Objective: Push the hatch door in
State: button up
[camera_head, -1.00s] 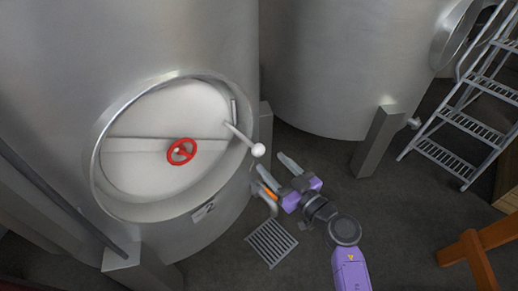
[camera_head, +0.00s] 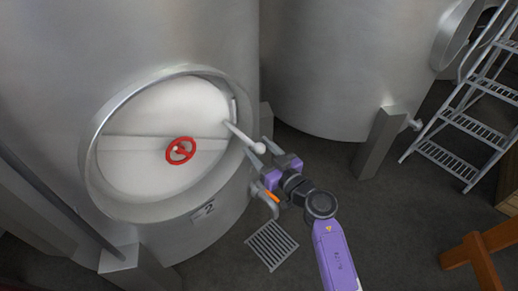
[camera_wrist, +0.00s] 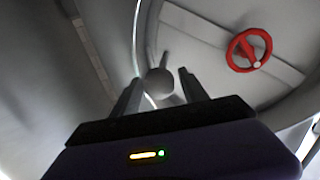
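The hatch door (camera_head: 165,110) is a pale round panel with a crossbar and a red handwheel (camera_head: 180,150), set in the round metal rim of the left tank. A lever ending in a ball knob (camera_head: 259,148) sticks out from the door's right side. My gripper (camera_head: 260,146) is at the knob, seen from above. In the wrist view the open fingers stand on either side of the grey knob (camera_wrist: 159,82), with a gap visible at each side. The red handwheel (camera_wrist: 249,49) and part of the door (camera_wrist: 205,45) show beyond it.
A pipe outlet (camera_head: 268,203) sits below my gripper, above a floor grate (camera_head: 271,245). A second tank (camera_head: 340,60), its leg (camera_head: 380,142) and a metal ladder (camera_head: 460,120) stand right. Floor between is clear.

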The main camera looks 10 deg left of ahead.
grip_shut()
jog(key=shift+a, duration=0.1)
